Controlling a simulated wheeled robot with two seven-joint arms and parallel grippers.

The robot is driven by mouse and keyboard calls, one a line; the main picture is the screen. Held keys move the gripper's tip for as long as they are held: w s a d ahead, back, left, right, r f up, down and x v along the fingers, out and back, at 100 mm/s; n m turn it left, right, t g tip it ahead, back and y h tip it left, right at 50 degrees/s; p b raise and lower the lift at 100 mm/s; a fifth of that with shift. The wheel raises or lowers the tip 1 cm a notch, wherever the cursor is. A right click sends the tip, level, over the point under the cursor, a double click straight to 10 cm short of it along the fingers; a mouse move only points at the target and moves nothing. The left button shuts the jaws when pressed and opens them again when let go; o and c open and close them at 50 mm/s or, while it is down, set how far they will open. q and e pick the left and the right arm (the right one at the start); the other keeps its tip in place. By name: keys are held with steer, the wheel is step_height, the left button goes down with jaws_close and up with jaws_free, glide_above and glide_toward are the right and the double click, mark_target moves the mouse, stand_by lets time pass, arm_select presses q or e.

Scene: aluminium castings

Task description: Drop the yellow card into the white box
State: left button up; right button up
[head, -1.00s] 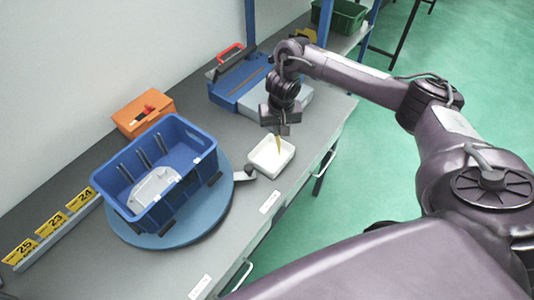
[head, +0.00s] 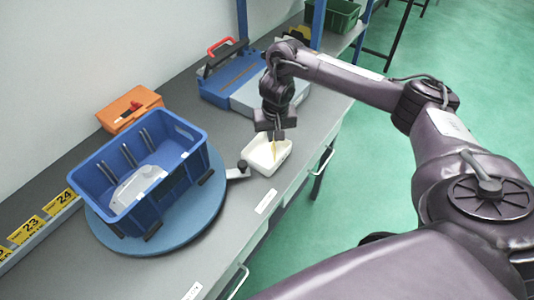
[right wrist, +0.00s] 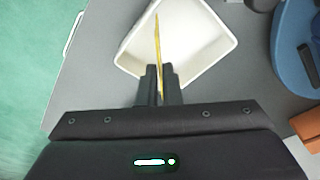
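The white box (head: 258,163) is a small open tray on the grey bench, right of the blue turntable; it also shows in the right wrist view (right wrist: 205,68). My right gripper (head: 277,137) points down over the box. In the right wrist view its fingers (right wrist: 160,85) are closed together on the thin yellow card (right wrist: 157,42). The card stands on edge and hangs from the fingertips over the box's opening; it also shows in the head view (head: 274,149). I cannot tell whether its lower edge touches the box floor. My left gripper is out of view.
A blue crate (head: 185,190) holding a pale casting (head: 138,188) stands on the blue turntable (head: 212,205). An orange box (head: 130,108) and a blue toolbox (head: 222,83) are at the back. Yellow number labels (head: 27,230) line the bench's left.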

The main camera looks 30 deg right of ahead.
steer(key=o, duration=0.4)
steer(key=r+p, duration=0.1)
steer(key=r, duration=0.1)
steer(key=r+p, duration=0.1)
steer(key=r, duration=0.2)
steer(key=s+r+p, duration=0.1)
steer(key=r+p, duration=0.1)
steer(key=shift+a+r, duration=0.2)
steer(key=shift+r, duration=0.15)
steer(key=shift+s+f, duration=0.1)
